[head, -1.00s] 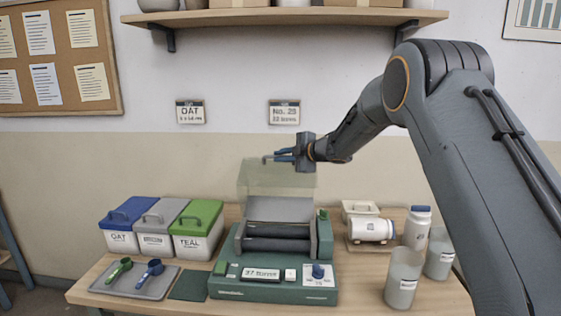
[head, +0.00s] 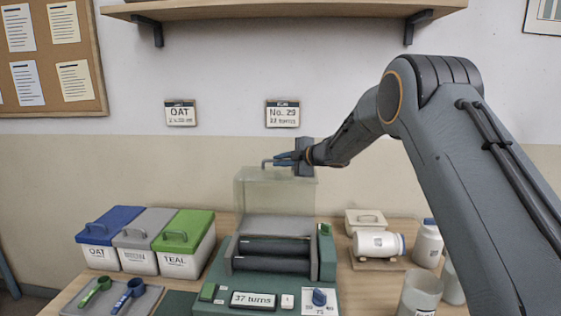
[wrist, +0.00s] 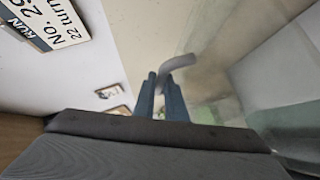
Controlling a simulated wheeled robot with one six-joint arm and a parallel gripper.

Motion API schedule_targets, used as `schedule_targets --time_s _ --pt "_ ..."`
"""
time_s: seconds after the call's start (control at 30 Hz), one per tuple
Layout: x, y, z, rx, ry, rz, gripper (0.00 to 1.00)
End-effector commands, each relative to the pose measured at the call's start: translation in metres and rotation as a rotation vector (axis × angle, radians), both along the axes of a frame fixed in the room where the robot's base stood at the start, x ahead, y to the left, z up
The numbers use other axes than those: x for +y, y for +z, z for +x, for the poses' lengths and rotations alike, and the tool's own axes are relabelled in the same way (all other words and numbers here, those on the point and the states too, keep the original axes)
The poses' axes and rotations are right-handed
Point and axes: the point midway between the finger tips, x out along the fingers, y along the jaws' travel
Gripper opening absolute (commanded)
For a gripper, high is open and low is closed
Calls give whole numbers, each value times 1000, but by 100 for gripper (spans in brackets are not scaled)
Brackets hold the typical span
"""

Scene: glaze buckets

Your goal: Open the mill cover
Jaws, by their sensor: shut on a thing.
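The mill (head: 215,268) is green with two dark rollers (head: 270,250) side by side, uncovered from the front. Its translucent cover (head: 265,195) stands raised behind the rollers, about upright. A grey bent handle (head: 265,163) is at the cover's top edge; it also shows in the wrist view (wrist: 182,62). My gripper (head: 279,159) is shut on this handle, coming from the right. In the wrist view its blue fingers (wrist: 163,90) meet at the handle, and the clear panel fills the right side.
Blue, grey and green-lidded bins (head: 185,232) stand left, with a tray of two scoops (head: 112,295) in front. A white jar lying on a stand (head: 377,243), a standing jar (head: 428,245) and translucent cups (head: 421,292) are right. A shelf (head: 280,12) runs above.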

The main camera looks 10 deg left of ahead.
Motion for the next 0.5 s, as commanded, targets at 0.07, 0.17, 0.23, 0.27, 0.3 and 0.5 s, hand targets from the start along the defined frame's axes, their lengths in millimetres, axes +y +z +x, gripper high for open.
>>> schedule_targets --time_s 0.07,0.17,0.23,0.27,0.3,0.5 --pt "-4 23 8 -30 -14 12 0" --pt "-5 22 9 -29 -15 12 0" --pt "-5 22 9 -29 -16 12 0" --pt "-5 22 9 -29 -16 12 16" --pt "-5 22 9 -29 -16 12 23" --pt "-4 21 8 -28 -13 11 29"
